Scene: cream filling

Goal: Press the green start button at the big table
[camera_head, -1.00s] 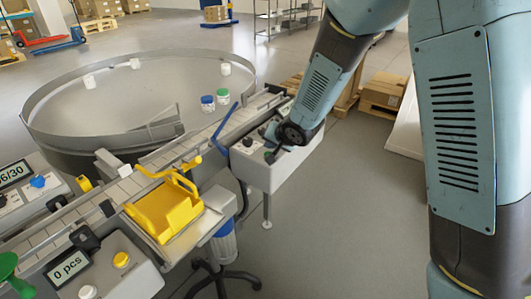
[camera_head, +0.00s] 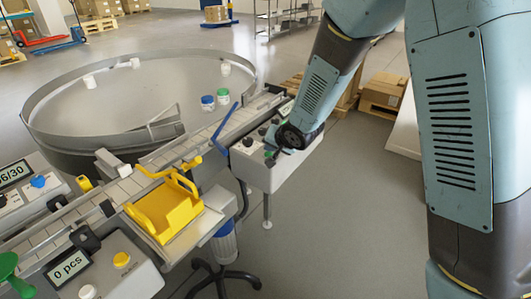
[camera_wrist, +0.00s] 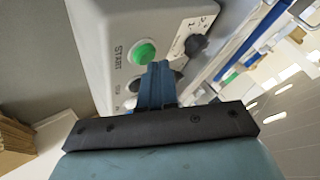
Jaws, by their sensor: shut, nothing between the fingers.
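The green start button (camera_wrist: 142,52) is on a light grey control box (camera_wrist: 105,40), beside the word START in the wrist view. In the head view the box (camera_head: 262,178) stands by the conveyor next to the big round table (camera_head: 60,140). My gripper (camera_wrist: 160,68) is shut and empty, its blue fingers over the panel close beside the green button. The button is uncovered in the wrist view. Whether the fingertips touch the panel cannot be told. In the head view my gripper (camera_head: 271,160) is small and partly hidden by my wrist.
Dark knobs (camera_wrist: 196,44) sit on the same panel near the button. The conveyor (camera_head: 130,185) runs beside the box, with a yellow bin (camera_head: 165,210) nearer me. Another control box with a yellow button (camera_head: 122,259) is at lower left. The floor right of the box is clear.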

